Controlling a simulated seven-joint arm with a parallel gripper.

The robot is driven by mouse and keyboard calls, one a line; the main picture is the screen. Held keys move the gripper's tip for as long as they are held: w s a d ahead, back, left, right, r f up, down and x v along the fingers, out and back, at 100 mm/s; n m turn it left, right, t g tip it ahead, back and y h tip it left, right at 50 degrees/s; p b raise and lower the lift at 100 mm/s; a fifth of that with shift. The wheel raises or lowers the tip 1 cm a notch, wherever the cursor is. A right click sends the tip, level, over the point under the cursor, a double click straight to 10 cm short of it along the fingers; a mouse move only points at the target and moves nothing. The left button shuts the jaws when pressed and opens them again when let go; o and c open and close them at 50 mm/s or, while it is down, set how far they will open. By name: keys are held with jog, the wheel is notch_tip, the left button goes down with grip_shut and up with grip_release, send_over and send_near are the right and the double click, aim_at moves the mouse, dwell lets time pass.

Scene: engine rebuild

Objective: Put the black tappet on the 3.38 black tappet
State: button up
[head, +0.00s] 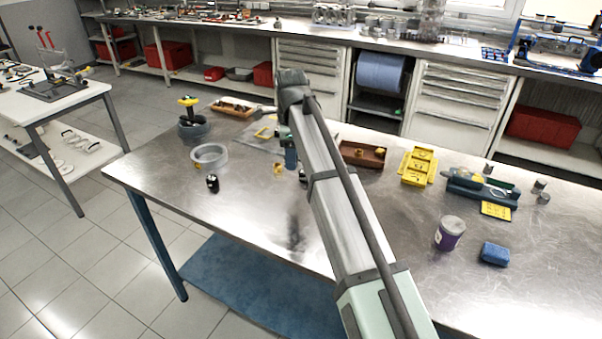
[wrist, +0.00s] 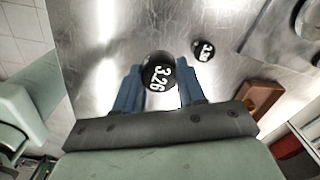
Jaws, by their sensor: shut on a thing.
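My gripper (wrist: 161,72) has blue fingers and is shut on a black tappet (wrist: 158,66) marked 3.26, with its label facing the wrist camera. Another black tappet (wrist: 203,49) stands on the steel table, up and right of the held one in the wrist view and apart from it. Its white label is small and looks like 3.38. In the head view, a black tappet (head: 212,183) stands on the table left of my gripper (head: 290,157). My arm partly covers the gripper there, and the held tappet is not clear.
A clear grey ring (head: 209,155) lies behind the standing tappet. A dark pot (head: 193,128) with a yellow-topped item stands further back. A brown tray (head: 375,160) and a yellow holder (head: 418,167) are right of my arm. The table's front left is mostly clear.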

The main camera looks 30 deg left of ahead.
jog(key=shift+w+r, duration=0.9)
jog(key=shift+w, duration=3.3)
jog(key=shift+n, duration=0.3)
jog(key=shift+f, duration=4.7)
jog(key=shift+f, duration=0.2)
jog(key=o, duration=1.1)
jog(key=shift+c, duration=0.2)
notch_tip(320, 180, up, 12)
jog(key=shift+r, duration=0.2)
